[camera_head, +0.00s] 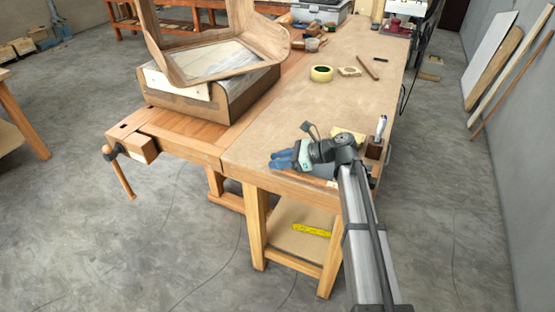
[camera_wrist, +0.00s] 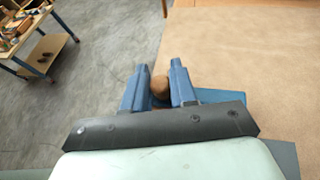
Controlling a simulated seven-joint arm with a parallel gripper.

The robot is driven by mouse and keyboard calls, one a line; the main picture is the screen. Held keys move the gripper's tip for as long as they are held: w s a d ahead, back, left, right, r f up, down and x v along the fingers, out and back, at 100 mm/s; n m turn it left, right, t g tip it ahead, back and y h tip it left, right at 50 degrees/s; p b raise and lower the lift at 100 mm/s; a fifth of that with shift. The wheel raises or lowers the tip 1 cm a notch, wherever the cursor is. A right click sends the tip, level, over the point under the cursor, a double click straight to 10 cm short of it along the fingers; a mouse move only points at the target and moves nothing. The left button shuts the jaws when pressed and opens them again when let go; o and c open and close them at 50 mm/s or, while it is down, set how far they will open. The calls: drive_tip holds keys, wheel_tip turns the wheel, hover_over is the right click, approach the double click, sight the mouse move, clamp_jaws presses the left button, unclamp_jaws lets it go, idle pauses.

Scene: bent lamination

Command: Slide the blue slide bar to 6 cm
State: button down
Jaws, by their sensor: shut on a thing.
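My gripper (camera_head: 278,160) is low over the near edge of the workbench (camera_head: 300,110), its blue fingers pointing left in the head view. In the wrist view, my gripper (camera_wrist: 160,72) has its two blue fingers on either side of a round brown knob (camera_wrist: 160,87) and is shut on it. A flat blue piece (camera_wrist: 215,96), which looks like the blue slide bar, shows beside and under the fingers. Most of it is hidden by the fingers and gripper body. No scale marks are readable, so I cannot tell its position in centimetres.
A yellow tape roll (camera_head: 321,73), a wooden ring (camera_head: 349,71) and a stick (camera_head: 369,67) lie farther back. A brown block with a white-handled tool (camera_head: 380,127) stands right of my gripper. A large wooden form (camera_head: 210,80) stands at left. The bench middle is clear.

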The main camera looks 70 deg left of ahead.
sight(307, 176)
drive_tip(key=w+d, duration=0.6)
drive_tip(key=shift+w+d, duration=0.25)
drive_tip(key=shift+w, duration=0.05)
drive_tip(key=c, duration=1)
unclamp_jaws()
wheel_tip(307, 176, up, 10)
